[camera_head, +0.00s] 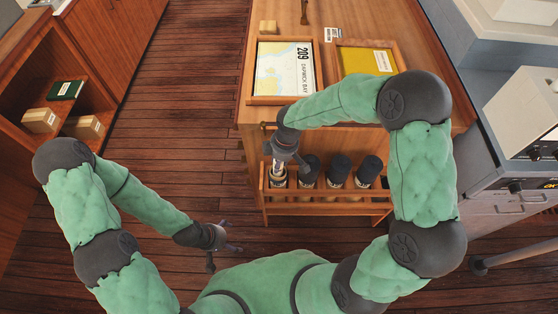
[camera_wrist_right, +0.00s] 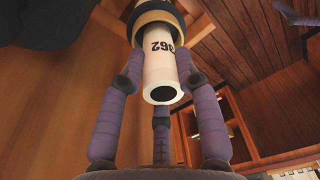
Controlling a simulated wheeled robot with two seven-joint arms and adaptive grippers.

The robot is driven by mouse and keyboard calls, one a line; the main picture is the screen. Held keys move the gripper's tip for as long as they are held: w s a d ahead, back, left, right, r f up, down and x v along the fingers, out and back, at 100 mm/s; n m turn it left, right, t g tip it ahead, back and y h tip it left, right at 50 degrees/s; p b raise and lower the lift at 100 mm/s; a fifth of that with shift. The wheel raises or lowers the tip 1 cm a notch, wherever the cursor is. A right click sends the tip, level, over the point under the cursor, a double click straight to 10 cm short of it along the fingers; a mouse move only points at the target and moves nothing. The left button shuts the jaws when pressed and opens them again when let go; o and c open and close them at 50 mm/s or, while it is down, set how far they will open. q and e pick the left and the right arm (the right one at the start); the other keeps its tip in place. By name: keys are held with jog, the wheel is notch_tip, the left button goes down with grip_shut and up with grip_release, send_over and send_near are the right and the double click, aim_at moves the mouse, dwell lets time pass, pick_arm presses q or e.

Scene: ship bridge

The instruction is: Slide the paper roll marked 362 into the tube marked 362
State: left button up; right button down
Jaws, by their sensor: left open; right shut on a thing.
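The white paper roll marked 362 (camera_wrist_right: 162,68) stands out large in the right wrist view, its open near end facing the camera. My right gripper (camera_wrist_right: 160,90) has its fingers around it. The roll's far end passes into a dark ring with a gold band, the mouth of a tube (camera_wrist_right: 158,14). In the head view the right gripper (camera_head: 287,152) is above the leftmost tube (camera_head: 278,182) in the rack, with a little of the roll showing between. That tube's number is not readable. My left gripper (camera_head: 222,242) is open and empty, low and left of the rack.
The wooden rack (camera_head: 325,208) also holds several dark-capped tubes (camera_head: 339,169) right of the right gripper. A shelf (camera_head: 60,97) stands left and a grey console right. Floor between is clear.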

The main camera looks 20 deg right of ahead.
jog(key=shift+c, duration=1.2)
grip_release()
jog(key=shift+r, duration=0.1)
jog(key=shift+r+p, duration=3.65)
jog(key=shift+r, duration=0.8)
jog(key=shift+f, duration=0.1)
